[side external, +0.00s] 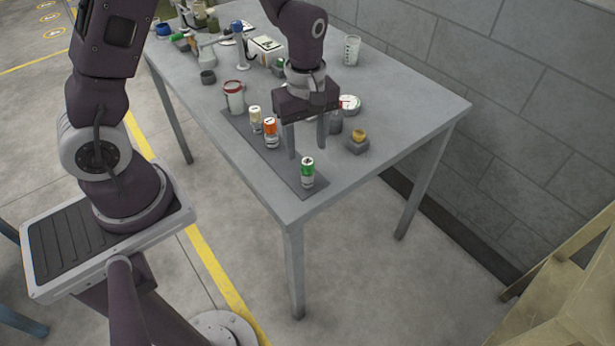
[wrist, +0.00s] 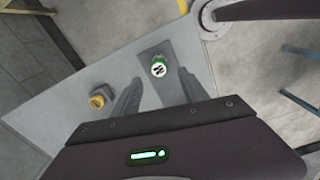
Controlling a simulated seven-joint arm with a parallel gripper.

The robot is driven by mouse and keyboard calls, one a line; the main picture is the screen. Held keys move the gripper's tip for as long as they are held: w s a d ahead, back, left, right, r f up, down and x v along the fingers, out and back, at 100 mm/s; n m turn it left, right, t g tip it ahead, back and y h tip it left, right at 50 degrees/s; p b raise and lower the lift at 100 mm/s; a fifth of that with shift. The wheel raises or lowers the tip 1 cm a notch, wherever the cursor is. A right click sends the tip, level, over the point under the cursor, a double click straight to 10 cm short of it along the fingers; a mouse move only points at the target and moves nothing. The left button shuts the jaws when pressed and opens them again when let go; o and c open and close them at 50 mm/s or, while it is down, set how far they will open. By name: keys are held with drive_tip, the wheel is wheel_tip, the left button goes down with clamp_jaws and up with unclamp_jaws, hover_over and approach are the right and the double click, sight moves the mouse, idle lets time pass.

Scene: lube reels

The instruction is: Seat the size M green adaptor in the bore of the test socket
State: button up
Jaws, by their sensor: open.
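The green adaptor (side external: 307,173), a white cylinder with a green band and an M-like mark on top, stands upright at the near end of a dark mat. It also shows in the wrist view (wrist: 158,69). My gripper (side external: 307,150) is open and empty above and slightly behind it; the wrist view shows the adaptor between the lines of the two fingers (wrist: 160,82), near their tips. A grey block with a yellow round top (side external: 358,141) sits to the right and also shows in the wrist view (wrist: 101,97); it may be the test socket, but no bore is clear.
An orange-banded cylinder (side external: 271,133) and a cream one (side external: 255,120) stand farther along the dark mat (side external: 285,174). A red-rimmed jar (side external: 234,97), a dial (side external: 349,104) and a beaker (side external: 352,50) stand behind. The table (side external: 400,125) is clear at its right corner.

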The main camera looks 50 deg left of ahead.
sight(308, 161)
drive_tip(key=f, duration=0.6)
drive_tip(key=shift+d+f, duration=0.25)
drive_tip(key=shift+d, duration=0.05)
clamp_jaws()
